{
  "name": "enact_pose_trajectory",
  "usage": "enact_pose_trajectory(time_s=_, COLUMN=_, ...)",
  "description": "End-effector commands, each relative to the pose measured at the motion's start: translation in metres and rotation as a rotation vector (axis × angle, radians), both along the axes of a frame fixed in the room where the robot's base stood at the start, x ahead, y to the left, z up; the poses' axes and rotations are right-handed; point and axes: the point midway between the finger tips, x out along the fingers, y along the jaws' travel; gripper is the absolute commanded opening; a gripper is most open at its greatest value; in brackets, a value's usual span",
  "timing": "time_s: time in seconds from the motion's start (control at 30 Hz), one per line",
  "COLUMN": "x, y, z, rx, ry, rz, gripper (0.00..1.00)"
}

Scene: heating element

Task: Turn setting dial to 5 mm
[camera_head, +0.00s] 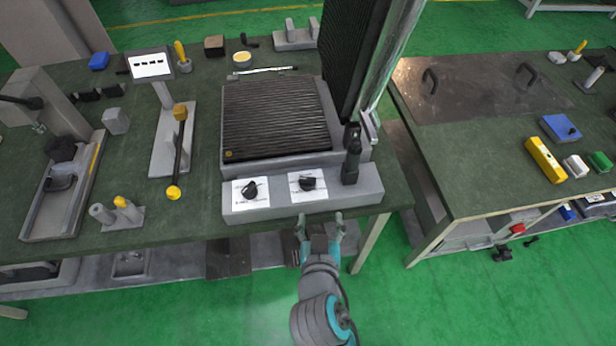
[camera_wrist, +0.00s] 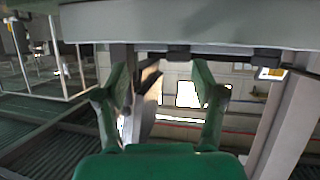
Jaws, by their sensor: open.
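The grey heating device has a front panel (camera_head: 340,198) with two black dials on white labels. The left dial (camera_head: 249,189) and the right dial (camera_head: 307,183) face up and forward; their label text is too small to read. My gripper (camera_head: 320,219) is open and empty, just in front of the panel's lower edge, below the right dial and apart from it. In the wrist view my green fingers (camera_wrist: 163,85) are spread, with the underside of a grey edge (camera_wrist: 190,27) above them. No dial shows in the wrist view.
A black ribbed plate (camera_head: 275,115) lies behind the dials. A raised dark panel (camera_head: 345,50) and a black handle (camera_head: 352,162) stand at the device's right. A yellow-ended lever (camera_head: 174,192) is at left. A second table (camera_head: 450,180) stands right, across a gap.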

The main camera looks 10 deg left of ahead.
Motion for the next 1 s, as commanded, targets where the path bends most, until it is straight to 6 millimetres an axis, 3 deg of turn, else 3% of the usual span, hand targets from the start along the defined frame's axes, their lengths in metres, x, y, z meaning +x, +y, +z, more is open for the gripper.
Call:
enact_pose_trajectory(time_s=0.1, x=0.009, y=0.023, z=0.020, rx=0.028, ry=-0.006, rz=-0.032, gripper=0.69)
enact_pose_trajectory(time_s=0.33, x=0.014, y=0.038, z=0.034, rx=0.053, ry=-0.003, rz=-0.068, gripper=0.69)
enact_pose_trajectory(time_s=0.53, x=0.031, y=0.038, z=0.028, rx=0.052, ry=-0.003, rz=-0.073, gripper=0.69)
enact_pose_trajectory(time_s=1.0, x=0.100, y=0.040, z=-0.002, rx=0.052, ry=-0.003, rz=-0.070, gripper=0.69)
